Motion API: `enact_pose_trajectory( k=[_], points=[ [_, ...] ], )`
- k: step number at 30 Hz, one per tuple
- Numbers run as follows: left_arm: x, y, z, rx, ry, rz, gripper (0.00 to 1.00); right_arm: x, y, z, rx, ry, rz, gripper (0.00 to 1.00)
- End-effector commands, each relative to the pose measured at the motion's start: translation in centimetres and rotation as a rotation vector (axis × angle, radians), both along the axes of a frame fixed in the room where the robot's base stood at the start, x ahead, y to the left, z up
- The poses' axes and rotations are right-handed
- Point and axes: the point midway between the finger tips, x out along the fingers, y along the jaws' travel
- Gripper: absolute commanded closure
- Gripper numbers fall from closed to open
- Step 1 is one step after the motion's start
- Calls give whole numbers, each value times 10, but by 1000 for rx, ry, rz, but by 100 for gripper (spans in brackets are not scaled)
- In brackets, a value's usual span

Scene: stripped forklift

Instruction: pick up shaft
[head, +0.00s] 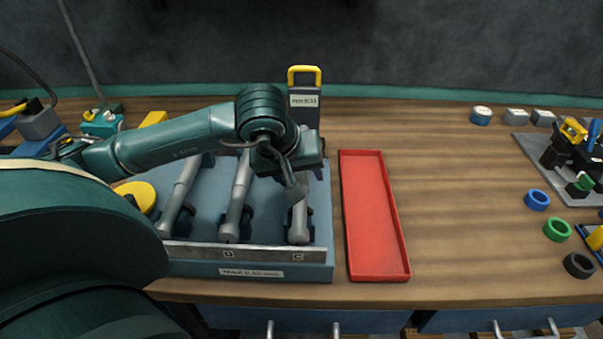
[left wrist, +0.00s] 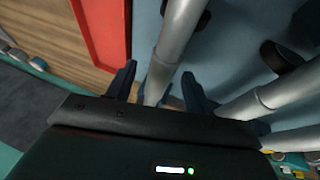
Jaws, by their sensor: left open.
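Three grey metal shafts lie side by side in a blue rack (head: 205,268) on the wooden bench: a left shaft (head: 180,198), a middle shaft (head: 238,195) and a right shaft (head: 299,222) by the letter C. My left gripper (head: 296,192) is over the right shaft and hides part of it. In the left wrist view my left gripper (left wrist: 160,86) is open, with one finger on each side of a shaft (left wrist: 178,45). I cannot tell whether the fingers touch it. My right gripper is not in view.
An empty red tray (head: 372,215) lies just right of the rack. A grey block with a yellow handle (head: 304,95) stands behind the rack. Blue, green and black rings (head: 557,230) lie at the far right. The bench between tray and rings is clear.

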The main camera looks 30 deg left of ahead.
Motion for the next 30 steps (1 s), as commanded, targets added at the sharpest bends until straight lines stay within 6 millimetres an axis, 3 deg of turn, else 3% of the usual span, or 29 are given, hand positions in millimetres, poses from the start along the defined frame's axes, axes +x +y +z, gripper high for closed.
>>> enact_pose_trajectory(
  k=[5,23,30],
  points=[
    [0,0,0,0,0,0,49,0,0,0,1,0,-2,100],
    [0,0,1,-1,-1,1,98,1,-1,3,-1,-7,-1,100],
    [0,0,1,-1,-1,1,100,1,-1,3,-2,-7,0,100]
  ],
)
